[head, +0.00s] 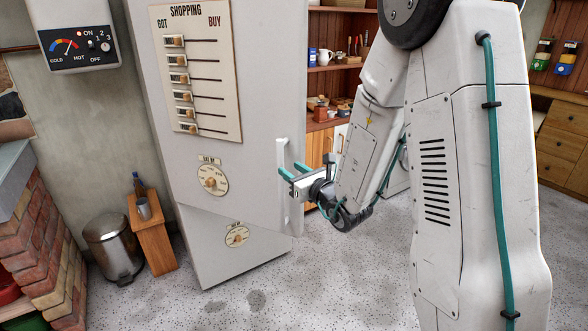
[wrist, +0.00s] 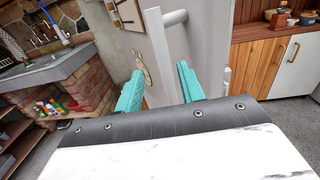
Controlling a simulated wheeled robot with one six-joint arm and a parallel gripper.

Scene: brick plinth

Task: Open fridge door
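The fridge (head: 225,262) is tall and pale grey. Its upper door (head: 258,95) carries a shopping board and a dial. The door's lower edge slants out from the lower section, so it appears partly swung open at the right. A white vertical bar handle (head: 282,160) is on the door's right side. My gripper (head: 294,171) is at the handle, with its teal fingers spread apart. In the wrist view, the handle (wrist: 157,55) stands between the fingers of my gripper (wrist: 158,88), with visible gaps on both sides. Firm contact is not visible.
A metal bin (head: 113,247) and a small wooden stool (head: 152,237) stand left of the fridge. A brick plinth (head: 45,255) is at far left. Wooden shelves (head: 334,85) are behind the fridge on the right. The speckled floor (head: 335,285) in front is clear.

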